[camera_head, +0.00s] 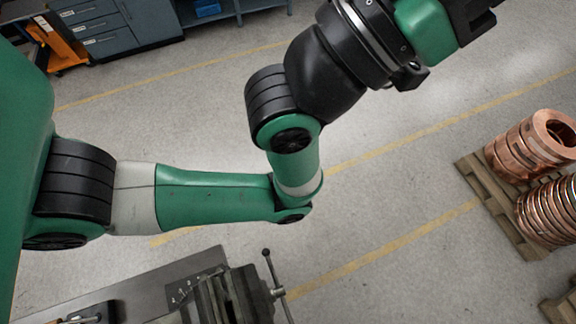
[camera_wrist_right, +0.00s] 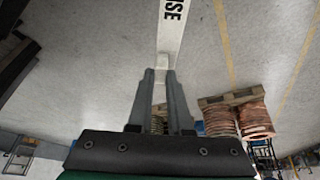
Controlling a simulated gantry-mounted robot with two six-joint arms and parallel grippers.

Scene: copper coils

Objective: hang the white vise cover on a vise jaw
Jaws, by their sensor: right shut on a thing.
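In the right wrist view my right gripper (camera_wrist_right: 161,76) is shut on the white vise cover (camera_wrist_right: 172,30). The cover is a narrow white strip with dark lettering, partly cut off by the top edge. It extends away from the fingertips over the floor. In the head view the grey metal vise (camera_head: 232,298) stands at the bottom edge, with its handle bar (camera_head: 272,272) on its right side. Its lower part is cut off. The cover is not seen in the head view, so its distance from the vise cannot be told. My left gripper is not in view.
A grey bench top (camera_head: 140,290) lies left of the vise. Copper coils (camera_head: 530,145) stand on a wooden pallet (camera_head: 490,205) at the right. Blue-grey cabinets (camera_head: 120,28) and an orange cart (camera_head: 60,45) are at the back left. My green arm links cross the middle above open floor.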

